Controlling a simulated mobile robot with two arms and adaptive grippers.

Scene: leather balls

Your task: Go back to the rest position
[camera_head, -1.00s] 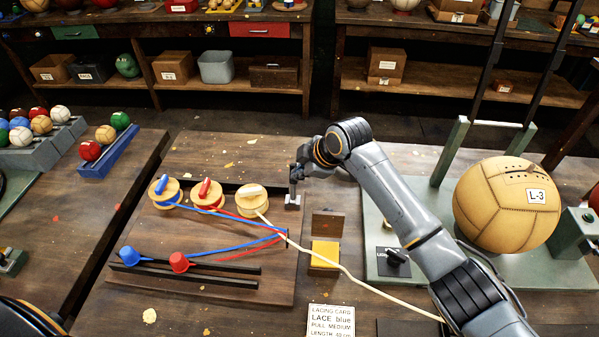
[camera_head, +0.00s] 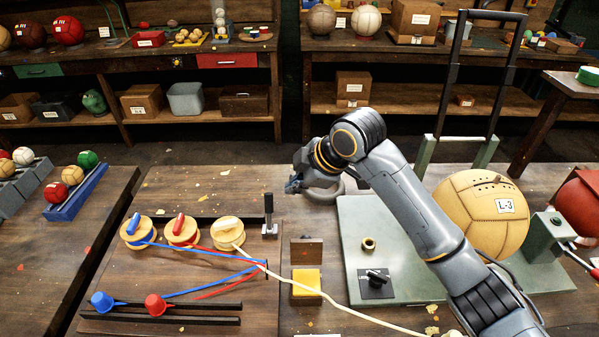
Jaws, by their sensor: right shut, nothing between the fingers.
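My right arm reaches in from the lower right. Its gripper (camera_head: 298,185) is above the back part of the bench, fingers shut and empty, apart from the black-handled tool (camera_head: 269,215). That tool stands upright at the board's back right corner. My left gripper is not in view.
Blue, red and cream lace spools (camera_head: 228,232) sit on the wooden board, their laces running right. A yellow block (camera_head: 306,283) is beside it. The tan ball marked L-3 (camera_head: 482,215) sits on a green stand close right of my arm. Shelves stand behind.

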